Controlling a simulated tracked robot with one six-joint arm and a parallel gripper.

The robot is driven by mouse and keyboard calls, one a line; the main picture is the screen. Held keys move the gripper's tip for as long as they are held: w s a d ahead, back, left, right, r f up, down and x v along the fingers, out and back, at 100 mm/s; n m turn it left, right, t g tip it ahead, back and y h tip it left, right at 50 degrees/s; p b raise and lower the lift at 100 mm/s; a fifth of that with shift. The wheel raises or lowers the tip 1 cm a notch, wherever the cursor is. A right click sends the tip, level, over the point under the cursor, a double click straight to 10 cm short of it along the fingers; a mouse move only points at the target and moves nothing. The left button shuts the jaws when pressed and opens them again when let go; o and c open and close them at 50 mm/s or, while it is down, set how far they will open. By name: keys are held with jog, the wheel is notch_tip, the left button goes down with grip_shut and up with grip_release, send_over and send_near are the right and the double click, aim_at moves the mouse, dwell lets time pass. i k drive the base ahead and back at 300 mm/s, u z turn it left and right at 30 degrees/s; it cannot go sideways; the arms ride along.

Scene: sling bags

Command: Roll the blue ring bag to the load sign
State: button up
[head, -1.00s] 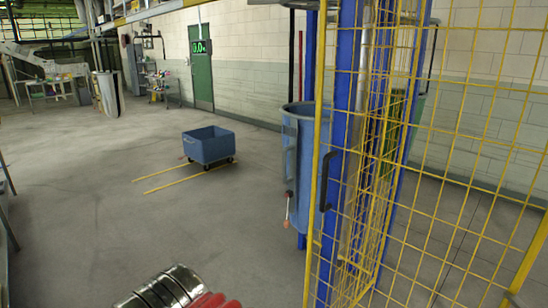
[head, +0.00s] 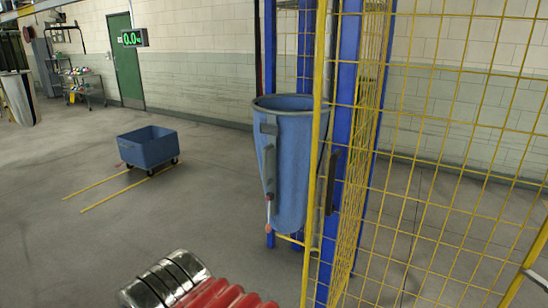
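A tall blue bag with a dark round rim (head: 288,165) hangs upright beside a blue post, just left of the yellow mesh. Grey straps or handles run down its left side, with a small red-tipped lever or cord at the lower left. The yellow post crosses its right edge. A green-lit display reading about 0.0 (head: 134,38) is at the far wall by the green door. I see no sign clearly worded "load". My gripper is not in view; red ribbed and chrome parts at the bottom seem to be mine, and nothing visible is held.
A blue wheeled cart (head: 148,148) stands on the floor by two yellow floor lines (head: 105,187). Yellow mesh fencing (head: 440,130) with blue posts (head: 345,120) fills the right side. Open grey floor lies at left and centre. A shelf trolley (head: 85,88) stands by the far wall.

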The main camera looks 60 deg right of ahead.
aim_at(283, 122)
jog(key=z, duration=0.55)
jog(key=i, duration=1)
jog(key=z, duration=0.6)
